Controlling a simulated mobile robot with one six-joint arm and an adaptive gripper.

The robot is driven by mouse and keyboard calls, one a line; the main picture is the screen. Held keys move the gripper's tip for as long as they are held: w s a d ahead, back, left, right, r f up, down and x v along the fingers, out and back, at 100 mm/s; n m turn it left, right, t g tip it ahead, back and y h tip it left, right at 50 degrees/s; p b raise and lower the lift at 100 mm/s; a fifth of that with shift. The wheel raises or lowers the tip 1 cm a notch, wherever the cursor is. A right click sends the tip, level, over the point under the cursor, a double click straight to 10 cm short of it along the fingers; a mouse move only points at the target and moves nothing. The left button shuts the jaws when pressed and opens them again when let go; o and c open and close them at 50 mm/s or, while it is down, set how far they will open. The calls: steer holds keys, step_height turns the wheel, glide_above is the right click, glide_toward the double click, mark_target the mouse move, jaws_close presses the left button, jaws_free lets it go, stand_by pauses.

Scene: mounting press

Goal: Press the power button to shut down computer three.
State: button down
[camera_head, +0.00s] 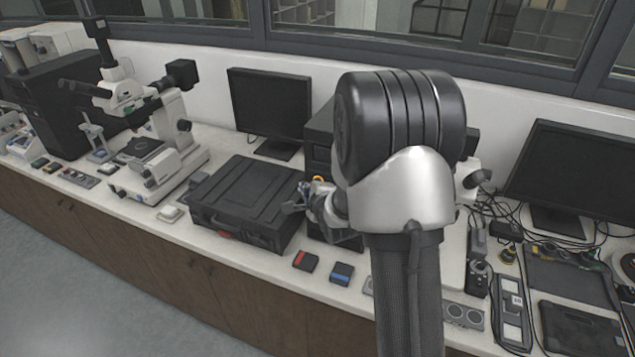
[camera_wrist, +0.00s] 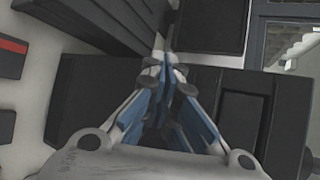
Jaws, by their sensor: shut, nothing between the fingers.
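A black computer tower (camera_head: 319,133) stands on the bench, mostly hidden behind my arm. No label marks it as computer three. My gripper (camera_head: 292,206) is in front of the tower, near the right end of a black case. In the wrist view my gripper (camera_wrist: 166,78) has its blue-padded fingers together and empty. Behind them is a dark panelled surface (camera_wrist: 242,122), which looks like the tower. I cannot tell whether the fingertips touch it. No power button can be made out in either view.
The black case (camera_head: 242,198) lies left of the tower, with a monitor (camera_head: 270,105) behind it. Red-topped (camera_head: 305,261) and blue-topped (camera_head: 342,273) boxes lie near the front edge. A microscope (camera_head: 150,140) stands left. Another monitor (camera_head: 570,175), cables and small devices crowd the right.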

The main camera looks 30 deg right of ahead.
steer(key=s+a, duration=0.1)
steer(key=a, duration=0.1)
steer(key=s+a+b, duration=0.1)
steer(key=s+a, duration=0.1)
stand_by(0.3)
stand_by(0.5)
steer(key=s+a+r+n+g+y+b, duration=0.1)
steer(key=s+a+r+n+g, duration=0.1)
steer(key=s+a+r+n, duration=0.3)
steer(key=s+a+r+n+g+b, duration=0.1)
steer(key=s+a+r+n+g, duration=0.2)
steer(key=s+n, duration=0.5)
steer(key=s+a+n+g, duration=0.1)
steer(key=s+a+n, duration=0.1)
steer(key=s, duration=0.4)
steer(key=s+a+r+n+g+y, duration=0.1)
steer(key=s+a+n, duration=0.1)
steer(key=s+n, duration=0.3)
steer(key=s+a+n+g, duration=0.1)
steer(key=s+n, duration=0.3)
steer(key=s, duration=0.5)
steer(key=shift+a+r+y, duration=0.15)
steer(key=shift+a+y, duration=0.25)
steer(key=shift+a, duration=0.35)
